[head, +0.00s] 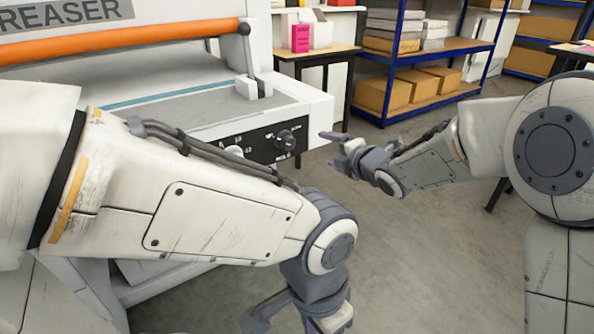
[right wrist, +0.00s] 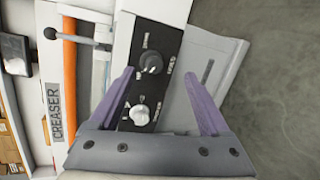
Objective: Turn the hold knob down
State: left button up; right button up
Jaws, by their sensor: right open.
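The creaser's black control panel (head: 262,143) carries a black knob (head: 286,139) and a white knob (head: 234,151). The small labels are too blurred to tell surely which is the hold knob. In the right wrist view the black knob (right wrist: 151,62) lies ahead, roughly between my fingertips, and the white knob (right wrist: 139,114) lies nearer the palm. My right gripper (head: 338,143) is open and empty, to the right of the panel's end, apart from both knobs; its purple fingers (right wrist: 159,76) show spread. My left gripper (head: 290,322) hangs at the bottom edge, its tips partly cut off.
The creaser (head: 190,113) has an orange roller (head: 120,40) across it. My left arm crosses in front of the machine. A table with a pink box (head: 300,38) and blue shelves with cartons (head: 383,94) stand behind. The grey floor right of the machine is clear.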

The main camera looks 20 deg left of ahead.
aim_at(291, 145)
pick_arm(q)
notch_tip(291, 145, down, 7)
jog(key=b, duration=0.4)
pick_arm(e)
jog(key=w+a+f+n+y, duration=0.1)
jog(key=w+a+n+y, duration=0.1)
jog(key=a+n, duration=0.1)
jog(key=w+a+f+n+g+y, duration=0.1)
jog(key=w+a+f+n+y, duration=0.1)
jog(key=a, duration=0.3)
jog(key=w+a+f+n+y, duration=0.1)
jog(key=w+a+f+n, duration=0.1)
jog(key=w+a+n, duration=0.1)
jog(key=shift+w+a+f+n+g+y, duration=0.1)
jog(key=shift+w+a+n+g+y, duration=0.1)
jog(key=shift+a+n, duration=0.25)
jog(key=shift+w+a+n+g+y, duration=0.1)
jog(key=shift+w+a+n+y, duration=0.15)
jog(key=shift+n, duration=0.3)
pick_arm(q)
jog(key=shift+r, duration=0.1)
pick_arm(e)
jog(key=shift+s, duration=0.1)
grip_shut()
